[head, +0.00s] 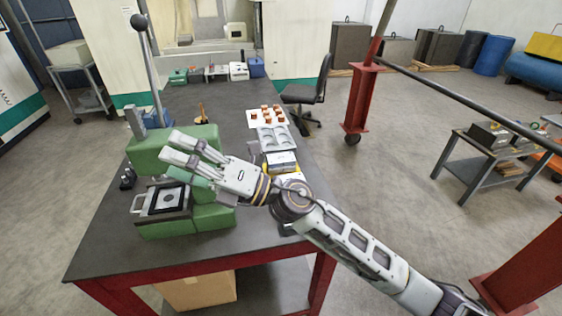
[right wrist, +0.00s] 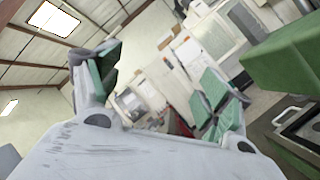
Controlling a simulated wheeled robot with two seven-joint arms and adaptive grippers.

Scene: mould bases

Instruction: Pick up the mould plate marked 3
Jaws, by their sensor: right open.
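No number 3 can be read on any plate in either view. In the head view a light grey plate with round hollows (head: 273,138) lies on the dark table, right of the green machine. Another grey block or plate (head: 281,161) lies just in front of it, partly hidden by my right arm. My right gripper (head: 176,149) is open and empty, over the green machine and pointing left. In the right wrist view its green-padded fingers (right wrist: 157,85) stand wide apart with nothing between them. My left gripper is not in view.
The green machine (head: 160,152) has a tall lever and a framed dark plate with a handle (head: 165,199) at its front. A white tray with several orange pieces (head: 267,118) lies farther back. The table's front left (head: 105,245) is clear. A red post (head: 362,100) stands to the right.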

